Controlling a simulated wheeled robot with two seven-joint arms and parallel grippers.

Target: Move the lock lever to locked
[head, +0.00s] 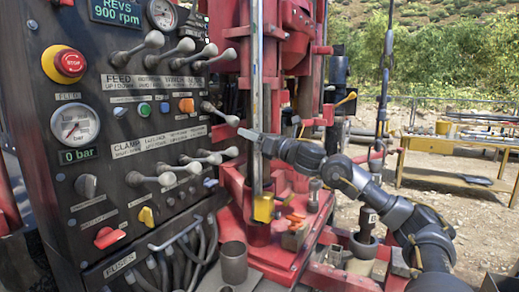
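The black control panel (120,130) on the left carries several rows of metal levers with pale knobs. A single lever (220,114) sticks out at the panel's right edge, pointing right and slightly down, above a small red label (223,132). I cannot read that label, so I cannot tell for sure whether this is the lock lever. My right gripper (247,134) reaches in from the right, its tips just right of and below this lever's knob. A gap seems to show between them. The fingers are seen edge-on, so their opening is unclear. My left gripper is out of view.
Other levers stand close by, above (214,58) and below (207,157). A vertical drill rod (257,60) in the red rig stands beside my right gripper. A yellow table (440,165) with tools stands at the far right on open ground.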

